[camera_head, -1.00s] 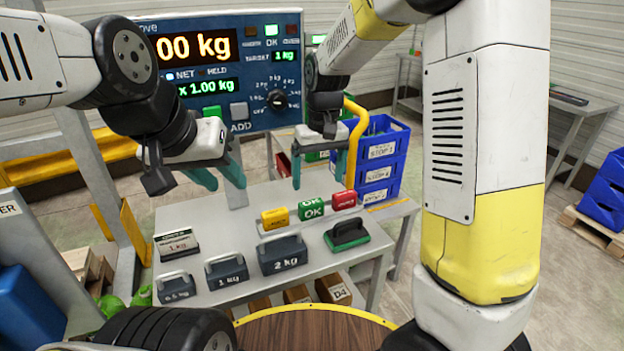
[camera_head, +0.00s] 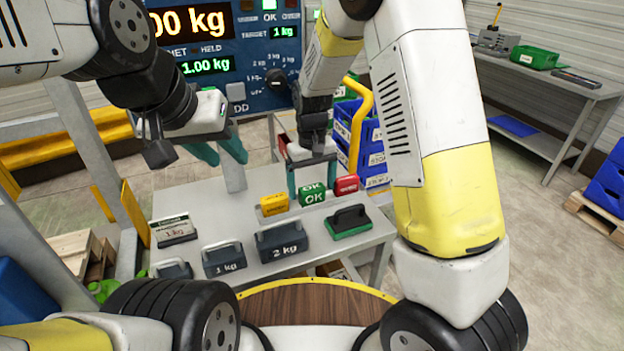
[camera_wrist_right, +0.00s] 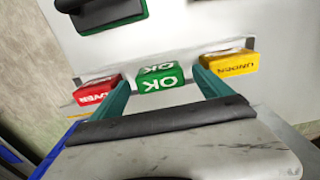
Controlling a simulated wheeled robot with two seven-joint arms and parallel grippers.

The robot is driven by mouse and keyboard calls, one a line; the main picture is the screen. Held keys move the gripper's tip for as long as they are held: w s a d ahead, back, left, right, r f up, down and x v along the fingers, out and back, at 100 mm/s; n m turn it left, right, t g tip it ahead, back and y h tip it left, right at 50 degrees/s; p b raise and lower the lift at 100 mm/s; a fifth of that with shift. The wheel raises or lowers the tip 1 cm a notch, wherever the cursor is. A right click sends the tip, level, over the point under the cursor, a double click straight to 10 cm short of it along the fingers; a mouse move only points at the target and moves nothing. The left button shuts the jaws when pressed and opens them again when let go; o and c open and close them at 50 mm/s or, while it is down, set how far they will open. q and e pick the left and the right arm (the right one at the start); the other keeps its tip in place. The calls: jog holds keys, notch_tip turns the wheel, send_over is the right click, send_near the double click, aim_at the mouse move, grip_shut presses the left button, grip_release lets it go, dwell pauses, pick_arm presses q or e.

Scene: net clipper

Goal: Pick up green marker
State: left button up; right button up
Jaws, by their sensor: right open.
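The green marker (camera_head: 312,194), a small block lettered OK, stands on the table between a yellow block (camera_head: 274,204) and a red block (camera_head: 346,185). My right gripper (camera_head: 311,180) is open, with its teal fingers just behind and around the green marker. In the right wrist view the green marker (camera_wrist_right: 160,77) lies between the two fingertips (camera_wrist_right: 162,80), and no grip on it shows. My left gripper (camera_head: 222,155) is open and empty, above the table's back left.
A black and green eraser-like block (camera_head: 348,221) lies in front of the red block. Weights, including a 2 kg one (camera_head: 282,242), stand in front on the grey table (camera_head: 200,195). Blue crates (camera_head: 370,150) stand behind, and a scale display (camera_head: 215,60) rises at the back.

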jog(key=c, duration=1.5)
jog(key=shift+o, duration=0.2)
jog(key=shift+r, duration=0.15)
